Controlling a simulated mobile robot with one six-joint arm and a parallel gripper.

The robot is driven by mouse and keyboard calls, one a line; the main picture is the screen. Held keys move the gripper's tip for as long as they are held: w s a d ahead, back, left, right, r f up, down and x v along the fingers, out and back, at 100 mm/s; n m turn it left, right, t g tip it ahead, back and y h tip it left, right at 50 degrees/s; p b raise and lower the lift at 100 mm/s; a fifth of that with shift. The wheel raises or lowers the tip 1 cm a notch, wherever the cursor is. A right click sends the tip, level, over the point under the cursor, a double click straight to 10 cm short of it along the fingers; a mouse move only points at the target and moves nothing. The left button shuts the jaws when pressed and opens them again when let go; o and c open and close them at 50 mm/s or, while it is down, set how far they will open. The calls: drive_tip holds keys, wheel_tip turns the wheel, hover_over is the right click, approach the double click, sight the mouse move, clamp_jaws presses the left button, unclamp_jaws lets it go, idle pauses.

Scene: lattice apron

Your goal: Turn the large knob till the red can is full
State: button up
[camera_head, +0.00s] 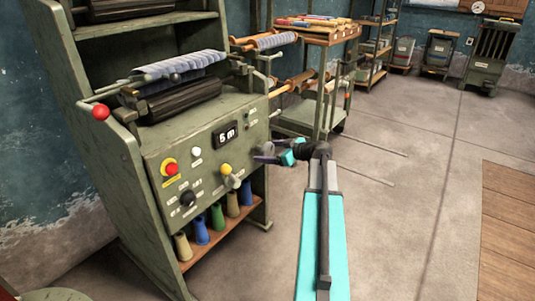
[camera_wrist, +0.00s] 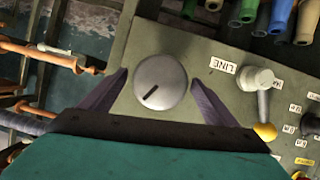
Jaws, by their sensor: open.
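A large round grey knob (camera_wrist: 162,82) with a dark pointer line sits on the machine's green panel (camera_wrist: 125,95) in the wrist view. The line slants from the knob's middle toward lower left. My gripper (camera_wrist: 158,82) is open, with one dark finger on each side of the knob. Small gaps show between the fingers and the knob, so it is not gripped. In the head view my gripper (camera_head: 266,153) is at the panel's right end and hides the knob. I see no thing that is clearly a red can.
A lever with a yellow ball (camera_wrist: 265,131) stands close to the right finger, by a "LINE" label (camera_wrist: 222,66). A red button (camera_head: 170,168) is at left. Several coloured cones (camera_head: 217,217) stand below. Floor at right (camera_head: 430,150) is clear.

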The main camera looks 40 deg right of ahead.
drive_tip(key=shift+w+f, duration=0.15)
drive_tip(key=shift+w, duration=0.25)
drive_tip(key=shift+a, duration=0.1)
drive_tip(key=c, duration=1.1)
drive_tip(key=shift+o, duration=0.2)
